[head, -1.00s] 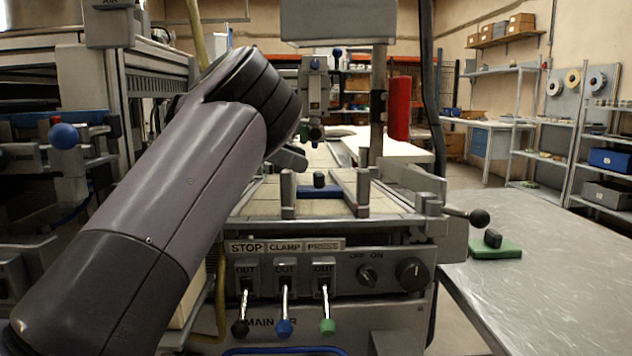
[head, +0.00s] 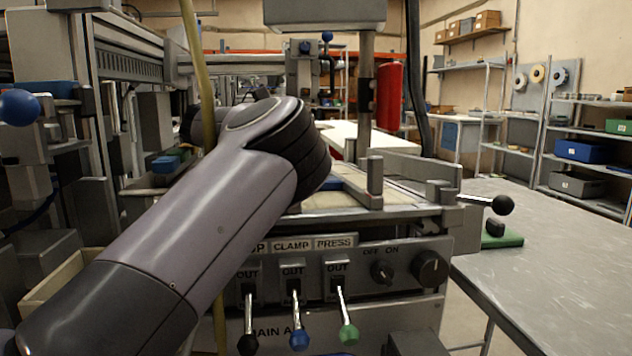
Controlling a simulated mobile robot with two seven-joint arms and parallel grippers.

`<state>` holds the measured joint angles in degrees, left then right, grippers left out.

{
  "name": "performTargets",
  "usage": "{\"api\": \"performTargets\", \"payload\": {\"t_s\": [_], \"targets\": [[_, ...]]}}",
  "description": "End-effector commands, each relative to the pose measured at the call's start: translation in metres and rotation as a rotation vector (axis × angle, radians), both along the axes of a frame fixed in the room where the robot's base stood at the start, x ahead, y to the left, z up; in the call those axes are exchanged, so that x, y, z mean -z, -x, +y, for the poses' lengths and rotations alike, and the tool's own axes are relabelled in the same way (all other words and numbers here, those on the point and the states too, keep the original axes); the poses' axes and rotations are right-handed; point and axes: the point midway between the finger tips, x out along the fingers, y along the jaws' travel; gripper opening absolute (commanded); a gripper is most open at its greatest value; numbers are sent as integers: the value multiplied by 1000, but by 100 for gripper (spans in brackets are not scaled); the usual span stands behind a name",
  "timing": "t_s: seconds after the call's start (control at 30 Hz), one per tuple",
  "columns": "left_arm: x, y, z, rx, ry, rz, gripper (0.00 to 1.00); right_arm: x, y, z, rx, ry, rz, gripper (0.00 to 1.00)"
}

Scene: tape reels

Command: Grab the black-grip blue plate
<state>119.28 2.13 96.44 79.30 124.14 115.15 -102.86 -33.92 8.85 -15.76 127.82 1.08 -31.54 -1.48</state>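The blue plate with the black grip does not show clearly now. My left arm covers the part of the machine bed (head: 400,198) where a blue piece with a dark grip sat a second ago. A green plate (head: 510,240) with a black grip (head: 495,226) lies on the metal table at right. My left arm crosses from the lower left to the middle, and its gripper is hidden or out of view. My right gripper is not in view.
The machine's front panel (head: 340,262) has several levers, with black, blue and green knobs. A black ball handle (head: 503,204) sticks out at right. The metal table (head: 570,260) is mostly clear. A small blue block (head: 166,163) shows at left among machine parts.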

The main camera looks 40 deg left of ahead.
Motion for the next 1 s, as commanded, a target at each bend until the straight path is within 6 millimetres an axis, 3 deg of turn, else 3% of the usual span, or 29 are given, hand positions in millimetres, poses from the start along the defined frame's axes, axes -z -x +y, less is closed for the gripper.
{"api": "performTargets", "payload": {"t_s": [0.17,0.37,0.83,1.0], "targets": [[0,0,0,0,0,0,79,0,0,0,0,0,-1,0],[0,0,0,0,1,1,17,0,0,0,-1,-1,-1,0],[0,0,1,-2,-1,1,15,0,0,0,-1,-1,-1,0],[-10,0,1,-2,-1,0,15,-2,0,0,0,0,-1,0]]}}
